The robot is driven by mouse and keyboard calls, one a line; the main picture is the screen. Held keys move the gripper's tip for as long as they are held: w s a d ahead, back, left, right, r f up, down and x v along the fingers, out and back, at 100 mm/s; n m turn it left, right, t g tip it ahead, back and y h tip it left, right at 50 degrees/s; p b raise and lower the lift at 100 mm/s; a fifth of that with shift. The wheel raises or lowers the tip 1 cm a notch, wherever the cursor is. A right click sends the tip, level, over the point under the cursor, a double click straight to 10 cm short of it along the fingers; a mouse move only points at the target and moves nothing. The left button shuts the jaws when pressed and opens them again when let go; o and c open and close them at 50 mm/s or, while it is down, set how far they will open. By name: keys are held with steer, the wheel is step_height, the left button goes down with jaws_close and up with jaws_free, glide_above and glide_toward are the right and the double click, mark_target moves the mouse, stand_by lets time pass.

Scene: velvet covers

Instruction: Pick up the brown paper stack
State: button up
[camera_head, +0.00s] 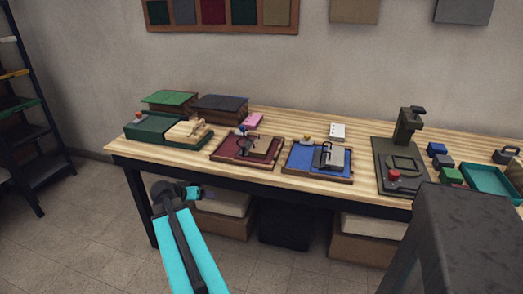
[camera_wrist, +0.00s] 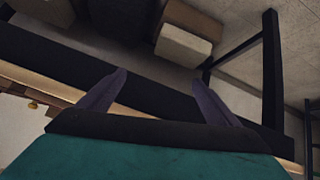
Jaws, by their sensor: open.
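My gripper (camera_wrist: 159,98) is open and empty in the wrist view, its two dark fingers spread in front of the table's front edge. In the head view my arm's end is in front of the left part of the table, and the fingers are too small to make out. I cannot tell for certain which thing is the brown paper stack. A brown block (camera_head: 262,146) lies on the dark red tray (camera_head: 226,154) near the table's middle. A stack with brown sides and a dark cover (camera_head: 220,104) lies behind it to the left. My gripper touches neither.
On the wooden table (camera_head: 317,127), a green tray (camera_head: 150,128) with a pale wooden piece stands left and a blue tray (camera_head: 300,160) right of the red one. A dark press (camera_head: 408,125) stands further right. Boxes (camera_head: 222,203) sit below. A shelf (camera_head: 22,105) stands far left.

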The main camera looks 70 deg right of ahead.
steer(key=s+d+r+m+g+h, duration=0.2)
steer(key=s+d+r+m, duration=0.3)
steer(key=s+d+r, duration=0.9)
step_height(320, 180, up, 4)
steer(key=shift+s+d+h+b, duration=0.25)
steer(key=shift+s+h+b, duration=0.15)
steer(key=shift+h, duration=0.3)
steer(key=shift+d, duration=0.1)
glide_toward(262, 144)
steer(key=shift+p+x, duration=0.4)
steer(key=shift+x, duration=0.65)
steer(key=shift+d+f, duration=0.3)
steer(key=shift+d, duration=0.05)
steer(key=shift+p+x, duration=0.65)
steer(key=shift+x, duration=1.95)
